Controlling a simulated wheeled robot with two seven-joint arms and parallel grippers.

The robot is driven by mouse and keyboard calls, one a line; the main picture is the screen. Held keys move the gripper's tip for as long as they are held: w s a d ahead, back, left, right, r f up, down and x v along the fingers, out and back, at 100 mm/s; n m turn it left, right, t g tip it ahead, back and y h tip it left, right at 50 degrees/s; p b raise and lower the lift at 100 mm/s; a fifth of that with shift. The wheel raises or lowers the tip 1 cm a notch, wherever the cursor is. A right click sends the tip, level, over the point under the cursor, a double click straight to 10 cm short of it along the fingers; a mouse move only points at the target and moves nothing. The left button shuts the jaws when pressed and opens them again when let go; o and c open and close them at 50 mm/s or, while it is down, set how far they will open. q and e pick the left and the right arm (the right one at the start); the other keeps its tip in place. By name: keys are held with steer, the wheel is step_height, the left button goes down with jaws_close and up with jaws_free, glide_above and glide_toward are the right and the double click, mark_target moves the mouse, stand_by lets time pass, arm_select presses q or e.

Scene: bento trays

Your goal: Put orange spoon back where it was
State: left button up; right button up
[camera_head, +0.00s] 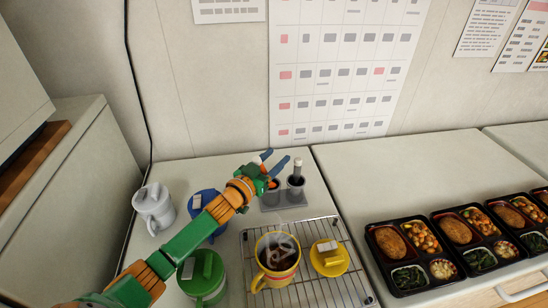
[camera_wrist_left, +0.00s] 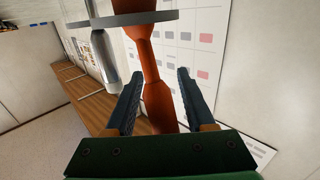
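My left gripper (camera_head: 277,158) is at the grey two-cup holder (camera_head: 285,201) on the counter. Its fingers are apart. In the left wrist view the orange spoon (camera_wrist_left: 158,98) runs between the open fingers (camera_wrist_left: 160,73), with a gap on each side. In the head view only a little orange (camera_head: 272,184) shows at the holder's left cup; my gripper hides the rest. A spoon with a pale grey handle (camera_head: 297,170) stands upright in the right cup; a grey handle (camera_wrist_left: 104,60) also shows left of the orange one in the wrist view. My right gripper is out of view.
A wire rack (camera_head: 350,270) holds a yellow mug (camera_head: 277,262) of dark liquid and a yellow lid (camera_head: 330,262). Green (camera_head: 205,280), blue (camera_head: 207,204) and white mugs (camera_head: 154,205) stand to the left, under or beside my arm. Several bento trays (camera_head: 395,284) line the right counter.

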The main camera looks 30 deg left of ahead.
arm_select(q)
steer(key=s+r, duration=0.1)
steer(key=s, duration=0.6)
steer(key=shift+s+b, duration=0.3)
stand_by(0.8)
